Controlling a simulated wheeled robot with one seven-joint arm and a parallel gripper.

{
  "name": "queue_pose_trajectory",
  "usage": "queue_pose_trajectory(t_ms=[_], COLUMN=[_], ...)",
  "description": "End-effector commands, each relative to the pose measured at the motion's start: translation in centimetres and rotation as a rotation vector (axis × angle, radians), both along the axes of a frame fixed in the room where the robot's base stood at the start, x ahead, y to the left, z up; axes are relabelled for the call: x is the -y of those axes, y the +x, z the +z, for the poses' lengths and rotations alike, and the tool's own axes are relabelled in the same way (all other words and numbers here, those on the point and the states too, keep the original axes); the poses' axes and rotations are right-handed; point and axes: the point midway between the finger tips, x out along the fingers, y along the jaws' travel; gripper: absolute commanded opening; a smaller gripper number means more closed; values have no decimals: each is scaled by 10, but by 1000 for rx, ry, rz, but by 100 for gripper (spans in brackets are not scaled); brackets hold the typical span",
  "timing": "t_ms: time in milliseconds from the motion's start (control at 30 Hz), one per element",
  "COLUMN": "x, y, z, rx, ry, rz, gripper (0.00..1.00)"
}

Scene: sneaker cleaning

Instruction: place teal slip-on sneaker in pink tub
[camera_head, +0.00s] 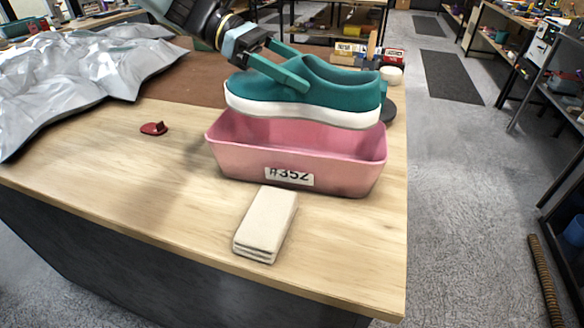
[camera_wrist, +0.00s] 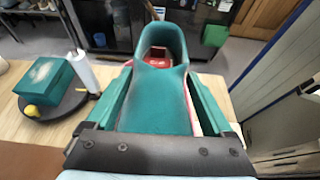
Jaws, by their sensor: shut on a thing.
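The teal slip-on sneaker (camera_head: 305,92) with a white sole is held level just above the pink tub (camera_head: 290,160). My gripper (camera_head: 290,72) is shut on the sneaker, with its teal fingers along the upper. In the wrist view the sneaker (camera_wrist: 160,95) lies between the two fingers, its opening away from the wrist. The tub carries a white label reading #352 and stands on the wooden table. The sneaker hides the tub's back rim, and the tub looks empty where its inside shows.
A folded beige cloth (camera_head: 266,222) lies in front of the tub. A small red object (camera_head: 153,128) lies to its left, and crumpled silver sheeting (camera_head: 85,75) covers the far left. The table's right edge (camera_head: 405,215) is close to the tub. A dark round tray (camera_wrist: 52,105) holds a teal box.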

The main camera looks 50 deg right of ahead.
Motion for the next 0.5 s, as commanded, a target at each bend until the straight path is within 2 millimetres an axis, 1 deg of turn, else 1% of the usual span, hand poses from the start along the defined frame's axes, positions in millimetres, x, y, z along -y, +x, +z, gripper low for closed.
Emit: queue_pose_trajectory(t_ms=[167,300,400,500], x=[0,0,0,0], y=[-1,-1,0,0], z=[-23,-48,-60,-66], rx=[-5,-5,-3,-1], ry=[5,5,1,1], rz=[-1,-1,0,-1], gripper=[8,8,8,8])
